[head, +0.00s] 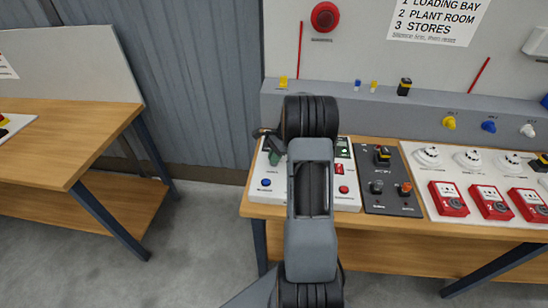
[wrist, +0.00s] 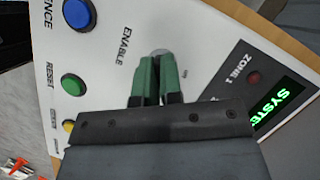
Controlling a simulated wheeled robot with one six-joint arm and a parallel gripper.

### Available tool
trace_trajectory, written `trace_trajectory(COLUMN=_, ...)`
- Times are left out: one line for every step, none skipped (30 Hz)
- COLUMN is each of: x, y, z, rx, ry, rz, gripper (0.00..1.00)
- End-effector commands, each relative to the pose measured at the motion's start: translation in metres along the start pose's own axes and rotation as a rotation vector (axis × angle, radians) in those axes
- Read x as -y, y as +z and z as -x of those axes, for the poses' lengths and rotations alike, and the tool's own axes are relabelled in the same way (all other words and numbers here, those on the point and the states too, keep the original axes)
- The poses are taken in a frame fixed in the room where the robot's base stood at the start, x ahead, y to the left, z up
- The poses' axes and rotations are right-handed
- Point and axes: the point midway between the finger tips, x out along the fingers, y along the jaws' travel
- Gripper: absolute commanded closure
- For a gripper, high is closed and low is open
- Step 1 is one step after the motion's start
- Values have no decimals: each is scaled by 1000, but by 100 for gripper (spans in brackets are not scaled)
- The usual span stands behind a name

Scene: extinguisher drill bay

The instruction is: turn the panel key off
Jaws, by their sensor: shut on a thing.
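The white panel (head: 262,196) lies on the right-hand bench, partly hidden behind my arm. My gripper (head: 275,158) reaches down over the panel's left part. In the wrist view, the two green fingers of my gripper (wrist: 159,92) are close together on the key at the switch marked ENABLE. A grey round part of the key switch (wrist: 160,52) shows just beyond the fingertips. The key itself is mostly hidden between the fingers, so its angle cannot be told. A green-lit display (wrist: 279,106) beginning "SYSTE" and a dark red ZONE 1 lamp (wrist: 253,78) show at the right.
Blue (wrist: 77,13), green (wrist: 73,85) and yellow (wrist: 69,127) buttons lie left of my fingers. A dark control box (head: 390,205) and several red call points (head: 448,198) stand right of the panel. A grey ledge (head: 430,105) runs behind. Another bench (head: 60,140) is at left.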

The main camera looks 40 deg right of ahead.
Motion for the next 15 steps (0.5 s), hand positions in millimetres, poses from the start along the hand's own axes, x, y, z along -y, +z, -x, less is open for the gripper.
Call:
trace_trajectory(x=1, y=0, z=1, rx=0, ry=7, rz=23, gripper=100)
trace_trajectory(x=1, y=0, z=1, rx=-1, ry=14, rz=39, gripper=100)
trace_trajectory(x=1, y=0, z=1, rx=-1, ry=25, rz=65, gripper=100)
trace_trajectory(x=1, y=0, z=1, rx=0, ry=34, rz=84, gripper=100)
trace_trajectory(x=1, y=0, z=1, rx=-1, ry=42, rz=107, gripper=100)
trace_trajectory(x=1, y=0, z=0, rx=0, ry=56, rz=138, gripper=100)
trace_trajectory(x=1, y=0, z=0, rx=0, ry=67, rz=162, gripper=100)
trace_trajectory(x=2, y=0, z=1, rx=-1, ry=76, rz=189, gripper=100)
trace_trajectory(x=2, y=1, z=1, rx=0, ry=91, rz=224, gripper=100)
trace_trajectory(x=2, y=1, z=1, rx=0, ry=102, rz=250, gripper=100)
trace_trajectory(x=2, y=1, z=0, rx=-1, ry=113, rz=278, gripper=100)
trace_trajectory(x=2, y=1, z=0, rx=0, ry=128, rz=313, gripper=100)
trace_trajectory(x=2, y=1, z=0, rx=0, ry=139, rz=339, gripper=100)
trace_trajectory(x=2, y=1, z=0, rx=-1, ry=150, rz=365, gripper=100)
trace_trajectory(x=2, y=1, z=1, rx=-1, ry=164, rz=401, gripper=100)
